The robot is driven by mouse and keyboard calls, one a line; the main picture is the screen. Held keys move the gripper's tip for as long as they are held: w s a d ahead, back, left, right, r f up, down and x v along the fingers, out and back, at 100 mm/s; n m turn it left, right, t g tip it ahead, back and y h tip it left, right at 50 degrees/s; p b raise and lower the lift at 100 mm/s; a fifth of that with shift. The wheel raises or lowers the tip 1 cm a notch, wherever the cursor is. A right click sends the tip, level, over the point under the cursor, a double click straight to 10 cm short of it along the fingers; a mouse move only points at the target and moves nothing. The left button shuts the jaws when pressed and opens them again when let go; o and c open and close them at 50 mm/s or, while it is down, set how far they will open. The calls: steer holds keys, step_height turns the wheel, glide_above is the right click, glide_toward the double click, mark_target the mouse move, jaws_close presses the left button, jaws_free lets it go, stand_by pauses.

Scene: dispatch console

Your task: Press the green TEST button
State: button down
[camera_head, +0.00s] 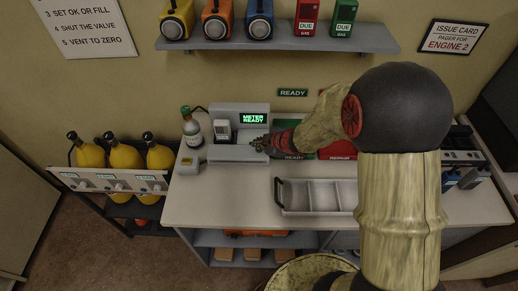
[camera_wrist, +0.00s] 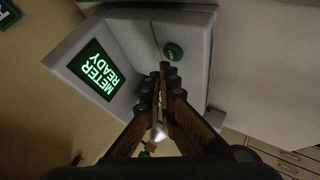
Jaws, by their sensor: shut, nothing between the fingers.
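The green TEST button (camera_wrist: 173,52) is a round dark green cap on the pale grey meter console. In the wrist view it lies just beyond my fingertips. The console (camera_head: 222,151) stands at the back of the bench, with a lit screen (camera_head: 253,118) reading METER READY. The screen also shows in the wrist view (camera_wrist: 95,70). My gripper (camera_wrist: 165,72) is shut and empty, its tips pointing towards the console's face close to the button. I cannot tell whether they touch it. In the head view my gripper (camera_head: 258,143) is at the console's right side, and the button is hidden.
A grey meter (camera_head: 222,130) sits on the console's left. A bottle (camera_head: 190,128) stands left of it. A divided tray (camera_head: 318,196) lies at the bench's front, and a red REPAIR mat (camera_head: 340,151) lies behind my arm.

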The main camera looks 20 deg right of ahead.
mark_target(258, 150)
stand_by(0.5)
steer(key=shift+f, duration=0.4)
steer(key=shift+f+b, duration=0.45)
steer(key=shift+b, duration=0.1)
stand_by(0.5)
steer(key=shift+r+p, duration=0.85)
steer(key=shift+p, duration=0.1)
step_height(258, 150, up, 5)
steer(key=p, duration=0.5)
steer(key=shift+r, duration=0.1)
steer(key=shift+d, duration=0.1)
stand_by(0.6)
